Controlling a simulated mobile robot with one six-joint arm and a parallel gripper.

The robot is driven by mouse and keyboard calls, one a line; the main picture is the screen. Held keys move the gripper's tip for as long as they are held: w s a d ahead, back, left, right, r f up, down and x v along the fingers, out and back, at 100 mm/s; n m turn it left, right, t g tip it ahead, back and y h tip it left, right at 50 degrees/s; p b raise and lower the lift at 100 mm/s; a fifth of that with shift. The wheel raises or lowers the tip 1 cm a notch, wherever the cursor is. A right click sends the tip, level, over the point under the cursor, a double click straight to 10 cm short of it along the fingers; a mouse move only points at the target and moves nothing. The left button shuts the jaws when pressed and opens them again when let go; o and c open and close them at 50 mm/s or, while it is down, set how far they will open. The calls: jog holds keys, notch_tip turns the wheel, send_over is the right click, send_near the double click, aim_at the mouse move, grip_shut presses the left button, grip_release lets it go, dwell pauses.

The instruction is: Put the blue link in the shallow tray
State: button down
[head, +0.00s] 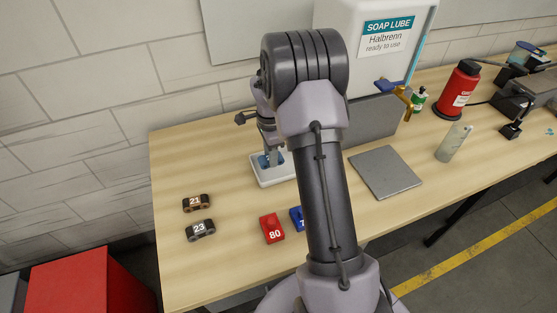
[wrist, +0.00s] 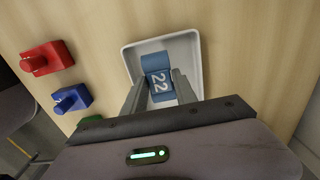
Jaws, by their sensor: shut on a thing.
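The blue link (wrist: 157,62), marked 22, is between the two fingers of my gripper (wrist: 158,88), which is shut on it. The link and fingertips are within the outline of the white shallow tray (wrist: 195,45) in the wrist view. In the head view the tray (head: 278,183) stands on the table, with my gripper (head: 270,148) pointing down over it and a bit of blue (head: 265,161) showing below the fingers. I cannot tell whether the link touches the tray floor. My arm hides part of the table.
Brown link 21 (head: 197,203) and dark link 23 (head: 201,230) lie left of the tray. A red block marked 80 (head: 272,228) and a blue block (head: 296,219) sit in front of it. A grey plate (head: 385,172) and a pale cylinder (head: 453,142) are on the right.

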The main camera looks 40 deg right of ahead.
jog(key=d, duration=0.1)
jog(key=d+f, duration=0.1)
jog(key=d, duration=0.1)
jog(key=shift+b, duration=0.3)
notch_tip(320, 180, down, 3)
jog(key=shift+b, duration=0.5)
jog(key=shift+r, duration=0.15)
jog(key=c, duration=1.4)
grip_release()
jog(key=shift+f, duration=0.2)
jog(key=o, duration=0.4)
jog(key=shift+o, duration=0.2)
jog(key=shift+r, duration=0.15)
